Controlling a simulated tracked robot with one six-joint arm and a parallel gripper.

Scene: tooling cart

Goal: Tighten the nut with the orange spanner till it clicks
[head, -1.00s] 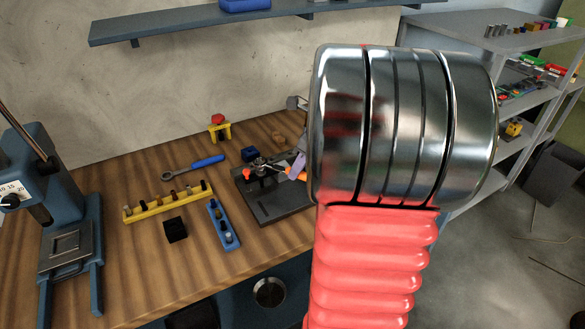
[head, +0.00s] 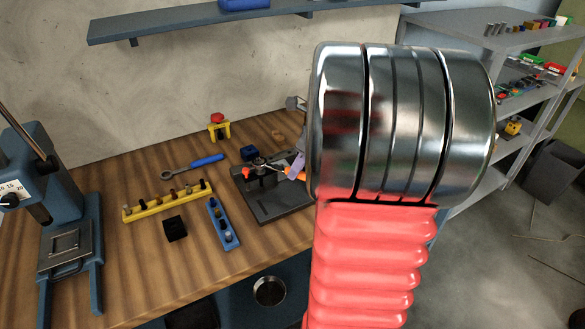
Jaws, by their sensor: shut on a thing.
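The orange spanner (head: 291,174) shows only as a short length of orange handle and grey shank, at the right side of a dark fixture (head: 268,201) on the bench. Its jaw end points left to a small metal nut or stud (head: 259,162) on top of the fixture. I cannot tell whether the jaw sits around the nut. My gripper (head: 297,165) shows as a small purplish-grey piece at the handle, shut on the spanner. My own large arm link hides the rest of the gripper and the handle's far end.
A blue-handled spanner (head: 193,167), a yellow rack (head: 167,202), a blue rack (head: 224,224), a black block (head: 175,228) and a red-topped yellow stand (head: 219,127) occupy the bench. A blue press (head: 62,210) stands left. A shelf (head: 200,22) hangs above.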

